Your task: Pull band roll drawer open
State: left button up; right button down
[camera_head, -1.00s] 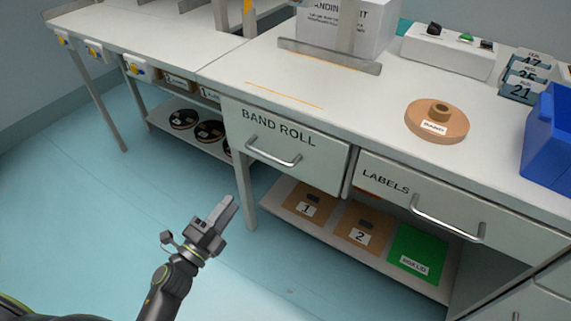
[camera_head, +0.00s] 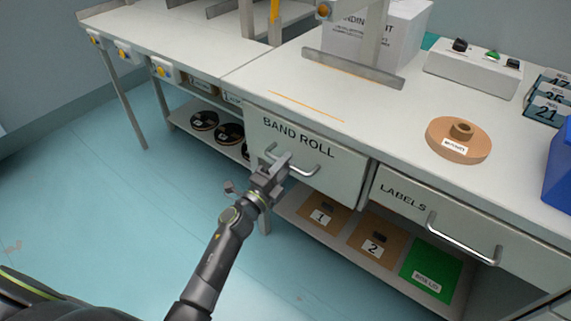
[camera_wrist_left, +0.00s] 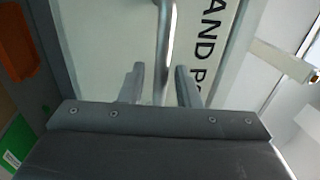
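The band roll drawer (camera_head: 342,178) is a pale grey front lettered BAND ROLL under the bench top, with no clear opening visible. Its bar handle (camera_head: 307,173) shows partly behind my left gripper (camera_head: 282,163) in the head view. In the left wrist view, the handle (camera_wrist_left: 166,50) runs between the two fingers of my left gripper (camera_wrist_left: 160,85), with a gap on each side. The fingers are apart, and part of the lettered drawer front (camera_wrist_left: 205,35) shows beyond them. My right gripper is not in view.
The labels drawer (camera_head: 400,203) with its own handle is to the right. Below is a shelf (camera_head: 335,240) with brown boxes and a green one. A brown band roll (camera_head: 460,152) lies on the bench top. The floor (camera_head: 110,210) at left is clear.

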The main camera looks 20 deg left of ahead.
pick_arm(q)
jog(key=shift+w, duration=0.15)
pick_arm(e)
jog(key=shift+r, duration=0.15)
pick_arm(q)
grip_shut()
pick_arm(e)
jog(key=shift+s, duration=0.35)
